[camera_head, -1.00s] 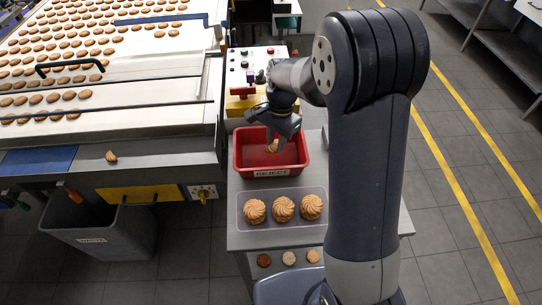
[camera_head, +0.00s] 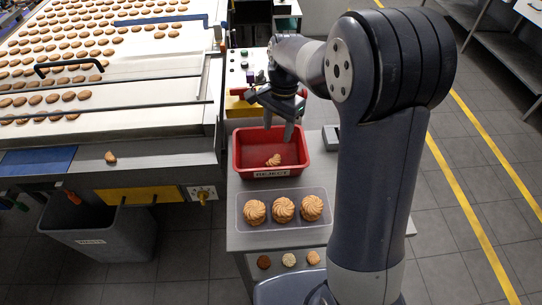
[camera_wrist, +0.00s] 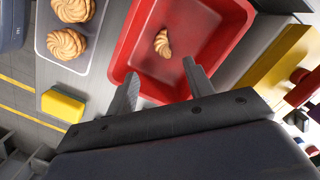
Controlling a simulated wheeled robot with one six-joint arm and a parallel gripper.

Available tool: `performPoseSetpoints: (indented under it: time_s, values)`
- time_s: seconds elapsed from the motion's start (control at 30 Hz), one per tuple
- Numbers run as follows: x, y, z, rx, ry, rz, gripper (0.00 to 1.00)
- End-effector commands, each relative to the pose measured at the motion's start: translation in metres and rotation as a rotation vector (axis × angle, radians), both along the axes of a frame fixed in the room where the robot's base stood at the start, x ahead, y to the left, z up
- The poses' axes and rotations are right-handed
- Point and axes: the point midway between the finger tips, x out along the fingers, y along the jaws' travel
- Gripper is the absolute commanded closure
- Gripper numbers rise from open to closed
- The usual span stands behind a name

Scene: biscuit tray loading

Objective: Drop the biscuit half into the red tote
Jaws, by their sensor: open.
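The red tote (camera_head: 240,161), labelled REJECT, stands on the grey table, and it also shows in the wrist view (camera_wrist: 206,12). The biscuit half (camera_head: 274,160), a swirled golden piece, lies on the tote's floor. It also shows in the wrist view (camera_wrist: 162,44), clear of the fingers. My gripper (camera_head: 279,133) is open and empty above the tote. In the wrist view its two fingers (camera_wrist: 160,82) are spread apart with nothing between them.
A clear tray (camera_head: 243,196) with three whole swirled biscuits stands just in front of the tote. A conveyor (camera_head: 130,75) with many biscuits is at the left, with one piece (camera_head: 111,159) on its edge. A grey bin (camera_head: 130,235) stands on the floor below.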

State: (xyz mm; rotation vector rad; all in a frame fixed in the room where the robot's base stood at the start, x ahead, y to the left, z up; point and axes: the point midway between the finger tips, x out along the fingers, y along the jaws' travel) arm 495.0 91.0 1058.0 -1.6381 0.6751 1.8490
Motion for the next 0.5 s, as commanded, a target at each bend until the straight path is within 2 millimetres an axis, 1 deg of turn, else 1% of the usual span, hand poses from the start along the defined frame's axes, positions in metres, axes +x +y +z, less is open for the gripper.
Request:
performPoseSetpoints:
  time_s: [0.03,0.1,0.23,0.33,0.5]
  values:
    - [0.002,-0.001,0.01,0.001,-0.005,0.0,0.5]
    - [0.003,-0.002,0.023,0.0,-0.004,-0.001,0.5]
    - [0.004,-0.004,0.042,0.0,-0.003,-0.001,0.5]
    - [0.005,-0.005,0.051,-0.001,-0.001,-0.001,0.5]
    - [0.005,-0.005,0.055,-0.001,0.001,0.0,0.5]
